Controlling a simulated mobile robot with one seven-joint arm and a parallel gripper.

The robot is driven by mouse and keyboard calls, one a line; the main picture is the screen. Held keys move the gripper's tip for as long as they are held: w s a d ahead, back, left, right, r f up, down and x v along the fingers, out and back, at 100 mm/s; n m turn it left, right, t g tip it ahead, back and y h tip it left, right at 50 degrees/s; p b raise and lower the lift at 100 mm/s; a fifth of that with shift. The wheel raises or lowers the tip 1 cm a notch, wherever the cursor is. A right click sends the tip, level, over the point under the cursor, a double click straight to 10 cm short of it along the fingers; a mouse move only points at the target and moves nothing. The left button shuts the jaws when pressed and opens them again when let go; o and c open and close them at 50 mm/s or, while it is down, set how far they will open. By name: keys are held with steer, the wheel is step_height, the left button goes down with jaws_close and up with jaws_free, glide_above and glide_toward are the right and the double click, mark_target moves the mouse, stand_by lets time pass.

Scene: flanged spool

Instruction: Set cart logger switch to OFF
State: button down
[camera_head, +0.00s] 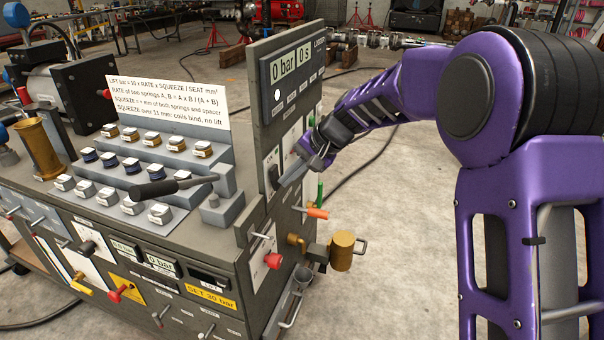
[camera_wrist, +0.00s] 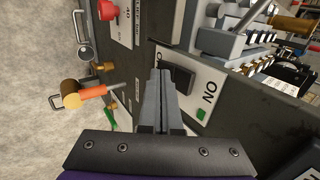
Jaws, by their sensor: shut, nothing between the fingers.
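A dark rocker switch (camera_wrist: 179,80) sits on a white plate (camera_wrist: 201,97) marked ON at one end. No OFF mark is readable, and the rocker's tilt is hard to tell. In the head view the switch (camera_head: 274,174) is on the front of the cart's upright panel, under the logger display. My gripper (camera_wrist: 160,73) is shut and empty, its fingertips close beside the rocker. Whether they touch it I cannot tell. In the head view my gripper (camera_head: 284,184) reaches in from the right and partly covers the plate.
The logger display (camera_head: 291,66) reads 0 bar and 0 s. Below the switch are an orange-handled valve (camera_head: 317,213), a red knob (camera_head: 273,260) and a brass cylinder (camera_head: 342,250). A black-gripped lever (camera_head: 160,188) lies to the left. Open floor lies right of the cart.

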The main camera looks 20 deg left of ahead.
steer(key=shift+a, duration=0.2)
steer(key=shift+a+f, duration=0.2)
steer(key=shift+f, duration=0.05)
steer(key=shift+r, duration=0.1)
steer(key=shift+r+p, duration=0.65)
steer(key=shift+r, duration=0.1)
